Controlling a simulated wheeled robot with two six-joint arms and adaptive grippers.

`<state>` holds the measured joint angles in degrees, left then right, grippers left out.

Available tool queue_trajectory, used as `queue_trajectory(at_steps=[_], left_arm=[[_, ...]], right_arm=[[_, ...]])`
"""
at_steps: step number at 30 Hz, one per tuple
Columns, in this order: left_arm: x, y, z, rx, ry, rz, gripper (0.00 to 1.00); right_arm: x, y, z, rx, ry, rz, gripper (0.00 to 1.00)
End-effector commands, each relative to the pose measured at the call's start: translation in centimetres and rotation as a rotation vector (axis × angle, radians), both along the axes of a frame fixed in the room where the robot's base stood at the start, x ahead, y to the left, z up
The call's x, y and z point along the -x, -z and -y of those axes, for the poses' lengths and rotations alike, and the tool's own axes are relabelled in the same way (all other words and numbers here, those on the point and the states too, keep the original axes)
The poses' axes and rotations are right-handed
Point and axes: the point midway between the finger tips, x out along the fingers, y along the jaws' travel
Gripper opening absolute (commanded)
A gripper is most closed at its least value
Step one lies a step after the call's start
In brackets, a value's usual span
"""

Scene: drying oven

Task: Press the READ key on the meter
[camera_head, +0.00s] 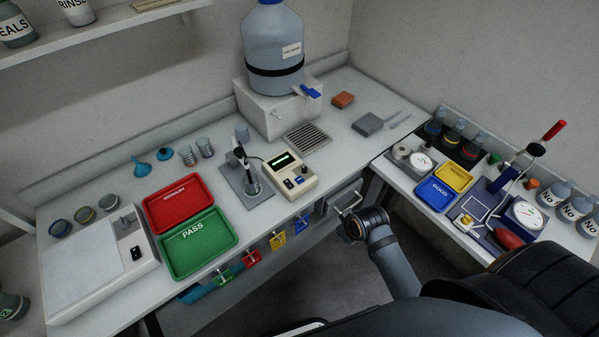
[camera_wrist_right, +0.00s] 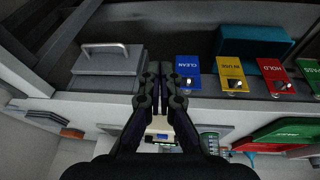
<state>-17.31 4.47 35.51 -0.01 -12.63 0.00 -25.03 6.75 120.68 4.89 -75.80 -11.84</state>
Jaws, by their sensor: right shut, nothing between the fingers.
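The meter (camera_head: 291,174) is a cream box with a lit green display, standing on the bench beside a probe stand (camera_head: 249,180) that holds a beaker. Dark and blue keys (camera_head: 294,183) show on its front; their lettering is too small to read, so I cannot tell which is READ. My right gripper (camera_head: 344,212) is off the bench's front edge, to the right of and nearer than the meter, not touching it. In the right wrist view the gripper (camera_wrist_right: 160,72) has its fingers together and empty; the meter (camera_wrist_right: 161,131) shows partly hidden between them. My left gripper is out of view.
A drawer handle (camera_head: 350,203) is close to my right gripper. Coloured tags (camera_head: 277,241) hang along the bench front. Red (camera_head: 181,186) and green (camera_head: 200,264) trays lie left of the meter. A large water jug (camera_head: 273,50) stands behind on a white block. A side table (camera_head: 411,187) is at right.

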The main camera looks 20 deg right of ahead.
Motion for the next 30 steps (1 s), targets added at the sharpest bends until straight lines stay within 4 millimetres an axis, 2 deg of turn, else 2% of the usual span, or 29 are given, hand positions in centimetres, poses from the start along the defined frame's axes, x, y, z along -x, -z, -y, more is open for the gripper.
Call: queue_trajectory(at_steps=[1,3,6,12,15,18,21,30], left_arm=[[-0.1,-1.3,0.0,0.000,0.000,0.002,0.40],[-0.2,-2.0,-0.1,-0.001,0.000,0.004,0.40],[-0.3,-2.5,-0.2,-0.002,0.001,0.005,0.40],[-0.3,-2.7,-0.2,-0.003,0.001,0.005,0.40],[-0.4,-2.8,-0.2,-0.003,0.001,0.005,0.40],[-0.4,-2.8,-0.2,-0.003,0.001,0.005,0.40],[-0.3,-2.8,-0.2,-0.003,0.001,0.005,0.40],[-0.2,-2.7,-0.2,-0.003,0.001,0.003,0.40]], right_arm=[[-1.4,-3.0,-0.6,-0.001,-0.065,0.032,0.00],[-3.6,-5.5,-1.5,0.000,-0.190,0.079,0.00],[-7.6,-7.9,-3.0,0.011,-0.401,0.167,0.00],[-15.6,-10.9,-5.2,0.073,-0.761,0.365,0.00],[-18.3,-12.0,-5.8,0.109,-0.872,0.444,0.00],[-20.0,-12.8,-6.1,0.137,-0.938,0.495,0.00],[-20.8,-13.2,-6.3,0.151,-0.970,0.519,0.00],[-20.9,-13.2,-6.3,0.156,-0.977,0.523,0.00]])
